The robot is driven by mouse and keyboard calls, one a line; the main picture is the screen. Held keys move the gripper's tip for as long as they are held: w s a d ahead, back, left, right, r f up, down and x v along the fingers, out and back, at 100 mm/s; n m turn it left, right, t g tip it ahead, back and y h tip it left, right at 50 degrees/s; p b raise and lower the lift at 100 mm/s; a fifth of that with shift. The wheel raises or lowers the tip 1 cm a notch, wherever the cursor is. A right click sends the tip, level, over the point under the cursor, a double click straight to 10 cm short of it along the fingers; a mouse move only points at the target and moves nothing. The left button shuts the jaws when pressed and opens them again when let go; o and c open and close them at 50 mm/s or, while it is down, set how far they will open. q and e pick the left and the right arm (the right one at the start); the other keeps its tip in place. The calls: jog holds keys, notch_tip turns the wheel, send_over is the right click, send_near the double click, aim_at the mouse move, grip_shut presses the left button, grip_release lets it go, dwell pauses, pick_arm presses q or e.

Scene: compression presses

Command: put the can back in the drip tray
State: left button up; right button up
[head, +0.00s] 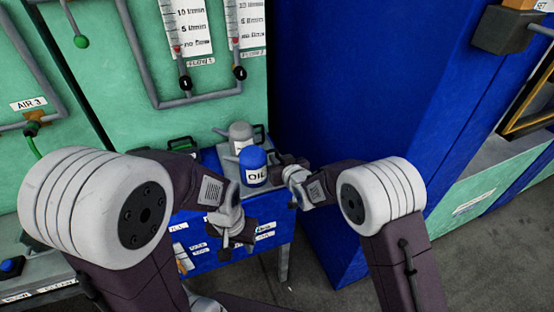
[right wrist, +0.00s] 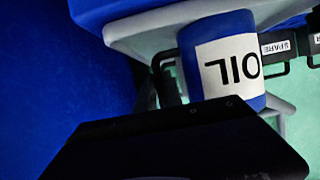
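The blue can (head: 254,168), with a white OIL label, is upright at the front of a grey tray-like top (head: 278,147) on a blue cabinet. In the right wrist view the can (right wrist: 222,60) appears upside down, its base against the light grey edge (right wrist: 150,22). I cannot tell whether it rests there or hangs just above.
A tall blue panel (head: 345,110) rises close to the right. Green panels with pipes and flow gauges (head: 183,30) stand behind. Open floor (head: 290,285) shows below.

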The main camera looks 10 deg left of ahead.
jog(key=o, duration=0.4)
jog(key=shift+c, duration=0.2)
jog(key=shift+r, duration=0.15)
jog(key=v, duration=1.2)
